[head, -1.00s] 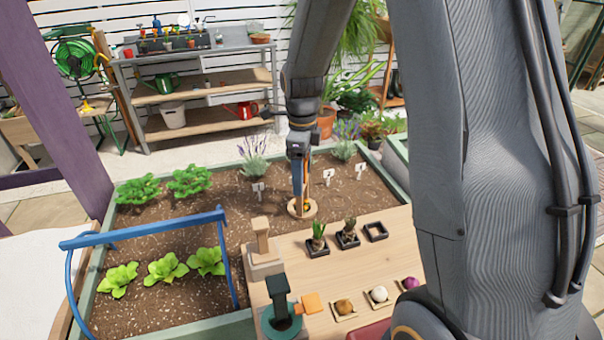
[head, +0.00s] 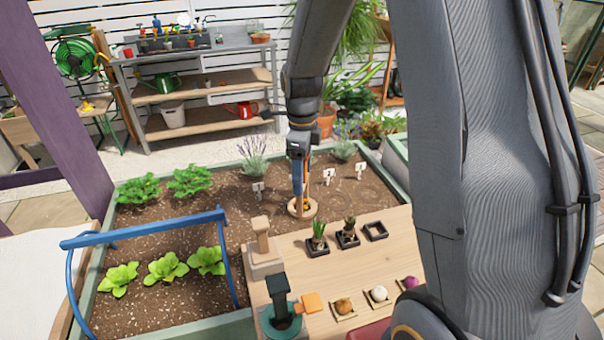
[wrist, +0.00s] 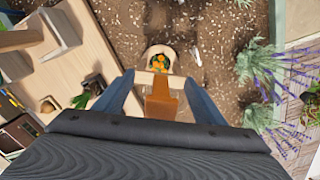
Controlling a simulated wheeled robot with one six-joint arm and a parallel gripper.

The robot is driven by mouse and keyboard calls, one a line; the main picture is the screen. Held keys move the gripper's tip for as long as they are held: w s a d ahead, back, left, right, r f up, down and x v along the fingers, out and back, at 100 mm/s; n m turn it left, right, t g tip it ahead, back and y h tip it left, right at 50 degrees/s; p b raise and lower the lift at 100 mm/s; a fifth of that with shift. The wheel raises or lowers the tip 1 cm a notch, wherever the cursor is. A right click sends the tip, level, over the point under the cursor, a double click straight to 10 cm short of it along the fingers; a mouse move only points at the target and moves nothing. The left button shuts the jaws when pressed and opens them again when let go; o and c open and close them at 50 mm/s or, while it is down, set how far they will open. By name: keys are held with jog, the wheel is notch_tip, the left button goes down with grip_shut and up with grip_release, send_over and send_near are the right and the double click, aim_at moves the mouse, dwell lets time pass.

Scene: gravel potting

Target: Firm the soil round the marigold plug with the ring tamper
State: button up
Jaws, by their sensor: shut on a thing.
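The ring tamper (head: 292,212) is a pale wooden ring with an upright handle, at the soil near the planting board's back edge. My gripper (wrist: 159,88) is shut on its orange-brown handle (wrist: 160,103), with a blue finger on each side. In the wrist view the ring encircles the orange marigold plug (wrist: 158,63). The marigold also shows as a small orange spot inside the ring in the head view (head: 306,205). The ring looks level and at soil height, but I cannot tell whether it presses on the soil. The handle and fingers hide the ring's near side.
The wooden board (head: 345,262) in front holds small black pots, bulbs on squares, a wooden block tool (head: 263,245) and a green-and-black tool (head: 279,305). A blue hoop frame (head: 145,228) spans lettuces at left. Lavender (head: 252,160) and white labels (head: 329,175) stand behind.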

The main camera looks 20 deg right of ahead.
jog(key=shift+r+p, duration=4)
jog(key=shift+r, duration=0.95)
jog(key=shift+r, duration=0.1)
